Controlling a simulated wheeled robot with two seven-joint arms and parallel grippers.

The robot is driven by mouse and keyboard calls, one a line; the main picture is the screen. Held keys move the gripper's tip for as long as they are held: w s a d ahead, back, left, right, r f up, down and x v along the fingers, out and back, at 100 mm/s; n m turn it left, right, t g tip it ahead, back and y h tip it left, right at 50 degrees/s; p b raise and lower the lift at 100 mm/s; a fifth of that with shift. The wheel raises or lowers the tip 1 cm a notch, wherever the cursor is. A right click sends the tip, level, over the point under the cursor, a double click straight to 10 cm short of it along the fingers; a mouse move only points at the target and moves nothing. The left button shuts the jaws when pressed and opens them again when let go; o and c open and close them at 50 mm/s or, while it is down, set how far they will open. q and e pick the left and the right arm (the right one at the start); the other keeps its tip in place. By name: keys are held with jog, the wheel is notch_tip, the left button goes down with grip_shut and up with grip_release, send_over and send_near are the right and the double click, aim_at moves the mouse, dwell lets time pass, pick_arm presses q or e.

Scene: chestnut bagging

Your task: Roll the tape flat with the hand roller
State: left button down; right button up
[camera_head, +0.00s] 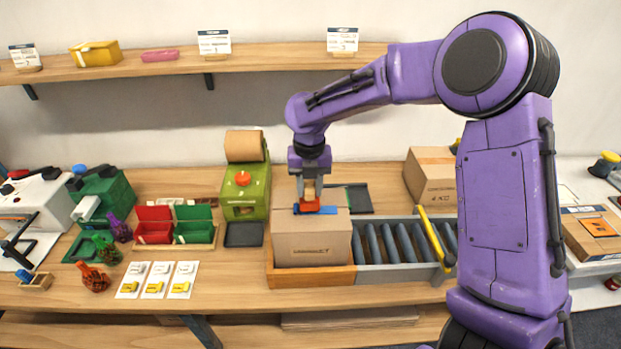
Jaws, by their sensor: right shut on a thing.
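A closed brown cardboard box (310,243) stands upright at the left end of the roller conveyor. My right gripper (309,194) points down over the top of the box and is shut on a small orange-red thing (307,207), which looks like the hand roller. The orange-red thing is at the box top; whether it touches the box is too small to tell. A blue strip (339,209) beside it on the box top may be the tape. The gripper hides part of the top. My left gripper is not in view.
The grey conveyor rollers (390,243) to the right of the box are bare, with a yellow bar (432,236) across them. A green dispenser (246,187) stands close behind left. Red and green bins (174,225) are further left. Another carton (432,177) stands behind right.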

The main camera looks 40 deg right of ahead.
jog(key=shift+s+r, duration=0.25)
jog(key=shift+s, duration=0.3)
jog(key=shift+w+f, duration=0.2)
jog(key=shift+w, duration=0.15)
jog(key=shift+s, duration=0.2)
jog(key=shift+f, duration=0.4)
